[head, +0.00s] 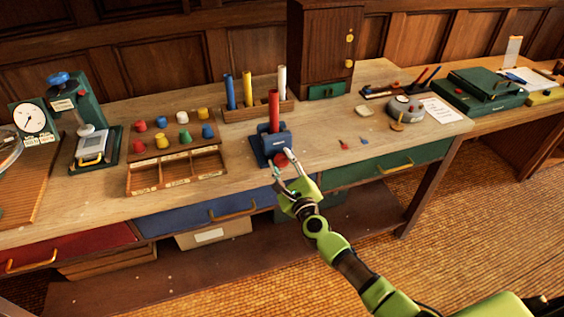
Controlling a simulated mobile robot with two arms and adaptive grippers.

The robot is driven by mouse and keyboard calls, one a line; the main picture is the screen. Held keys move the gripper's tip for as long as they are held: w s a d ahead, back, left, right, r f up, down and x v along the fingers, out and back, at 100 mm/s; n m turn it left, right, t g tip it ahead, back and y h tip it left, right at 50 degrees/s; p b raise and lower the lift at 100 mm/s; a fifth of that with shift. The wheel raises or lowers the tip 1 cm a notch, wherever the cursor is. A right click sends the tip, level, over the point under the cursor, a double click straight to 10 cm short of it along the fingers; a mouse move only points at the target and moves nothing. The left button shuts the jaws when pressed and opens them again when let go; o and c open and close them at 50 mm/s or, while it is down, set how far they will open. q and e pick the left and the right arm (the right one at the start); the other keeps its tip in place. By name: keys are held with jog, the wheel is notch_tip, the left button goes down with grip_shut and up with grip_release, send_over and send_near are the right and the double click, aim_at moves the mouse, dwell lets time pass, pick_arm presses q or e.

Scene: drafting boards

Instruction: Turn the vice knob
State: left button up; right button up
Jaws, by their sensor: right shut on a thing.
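The small blue vice (267,150) stands near the front edge of the bench, with a red rod (273,108) upright in its top. Its red knob (281,159) faces the front. My right gripper (283,163) reaches up from the lower right and is shut on the knob, one finger on each side of it. The fingers hide part of the knob. My left gripper is not in view.
A rack with blue, yellow and white rods (257,109) stands behind the vice. A wooden tray (174,172) with coloured pegs lies left. A grey round device (404,108) sits right. Drawers (388,166) are below.

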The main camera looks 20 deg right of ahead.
jog(key=shift+n, duration=0.3)
